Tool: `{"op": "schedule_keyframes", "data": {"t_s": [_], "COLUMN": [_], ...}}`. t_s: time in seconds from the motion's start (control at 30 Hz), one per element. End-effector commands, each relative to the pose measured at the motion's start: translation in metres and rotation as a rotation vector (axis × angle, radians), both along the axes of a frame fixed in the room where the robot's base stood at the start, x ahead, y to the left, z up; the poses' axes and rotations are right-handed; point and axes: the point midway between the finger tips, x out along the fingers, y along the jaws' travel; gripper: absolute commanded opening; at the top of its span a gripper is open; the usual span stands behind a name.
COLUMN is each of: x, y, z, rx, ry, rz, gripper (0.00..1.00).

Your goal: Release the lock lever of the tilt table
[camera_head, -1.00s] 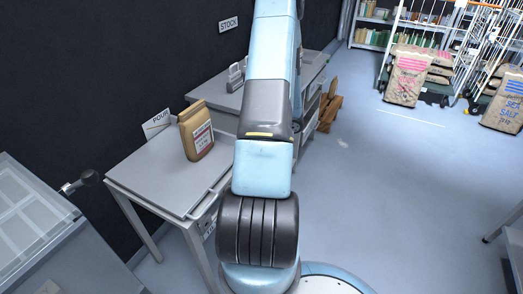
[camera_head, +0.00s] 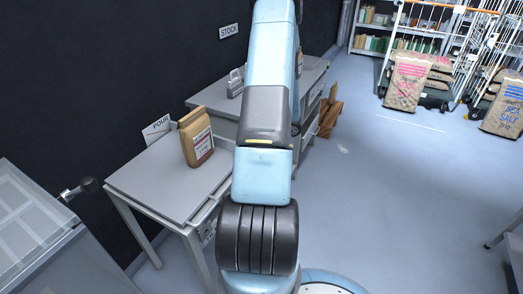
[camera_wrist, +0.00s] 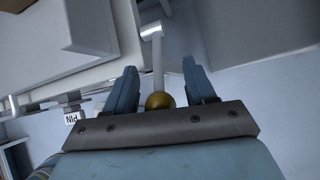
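In the wrist view, a grey lever (camera_wrist: 158,58) with a round brass knob (camera_wrist: 158,100) runs from a pivot on the underside of the pale table. My gripper (camera_wrist: 161,72) is open, its two blue fingers on either side of the lever and knob, with a visible gap on both sides. In the head view, the tilt table (camera_head: 150,190) is a grey tabletop on legs, with a brown paper bag (camera_head: 197,137) standing upright on it. My arm hides my gripper and the lever there.
A POUR sign (camera_head: 157,127) stands behind the bag. At the left is a glass-panelled hopper (camera_head: 25,215) with a black-knobbed handle (camera_head: 88,184). A PIN label (camera_wrist: 72,118) shows in the wrist view.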

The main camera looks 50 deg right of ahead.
Motion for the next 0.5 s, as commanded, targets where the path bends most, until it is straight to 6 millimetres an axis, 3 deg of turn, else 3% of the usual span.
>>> {"op": "schedule_keyframes", "data": {"t_s": [0.3, 0.5], "x": [-0.004, -0.016], "y": [0.000, -0.007], "z": [0.001, 0.020], "rx": [0.002, -0.002], "ry": [0.004, 0.004], "rz": [-0.001, -0.001], "gripper": [0.57, 0.57]}}
